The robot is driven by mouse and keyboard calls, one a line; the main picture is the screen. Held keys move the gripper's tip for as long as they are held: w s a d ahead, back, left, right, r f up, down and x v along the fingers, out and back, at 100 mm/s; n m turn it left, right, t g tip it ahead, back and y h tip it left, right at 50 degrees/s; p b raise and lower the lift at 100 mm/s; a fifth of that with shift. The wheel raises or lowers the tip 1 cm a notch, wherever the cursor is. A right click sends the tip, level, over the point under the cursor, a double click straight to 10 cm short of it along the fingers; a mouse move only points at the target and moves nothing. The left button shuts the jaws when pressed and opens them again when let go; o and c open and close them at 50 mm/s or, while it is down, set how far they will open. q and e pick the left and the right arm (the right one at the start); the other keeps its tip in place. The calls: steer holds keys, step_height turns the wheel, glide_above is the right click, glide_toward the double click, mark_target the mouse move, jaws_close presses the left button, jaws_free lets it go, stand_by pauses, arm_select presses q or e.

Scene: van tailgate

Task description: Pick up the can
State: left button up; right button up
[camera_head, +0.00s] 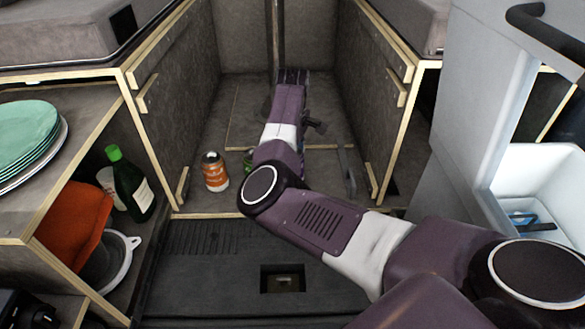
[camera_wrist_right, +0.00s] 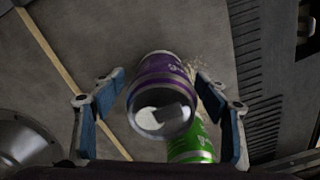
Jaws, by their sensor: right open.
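A purple can (camera_wrist_right: 165,75) shows in the right wrist view, its metal end facing the camera. My right gripper (camera_wrist_right: 159,76) is open, with one finger on each side of the purple can; I cannot tell whether either touches it. A green can (camera_wrist_right: 193,148) is just beside and below the purple one in that view, close to the right finger. In the head view an orange can (camera_head: 215,173) stands upright on the van floor, left of my right arm. The green can (camera_head: 248,159) is mostly hidden behind that arm. My left gripper is not in view.
Wooden-edged side panels (camera_head: 172,95) enclose the floor bay on both sides. A shelf at left holds green plates (camera_head: 27,133), a green bottle (camera_head: 130,185) and an orange cloth-like item (camera_head: 72,226). A white open cooler (camera_head: 545,180) is at right.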

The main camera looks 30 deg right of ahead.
steer(key=shift+a+f, duration=0.1)
steer(key=shift+f, duration=0.65)
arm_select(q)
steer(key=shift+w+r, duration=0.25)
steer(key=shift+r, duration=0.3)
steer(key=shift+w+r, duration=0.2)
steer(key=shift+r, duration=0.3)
arm_select(e)
steer(key=shift+f, duration=0.6)
steer(key=c, duration=1.6)
steer(key=shift+r, duration=0.1)
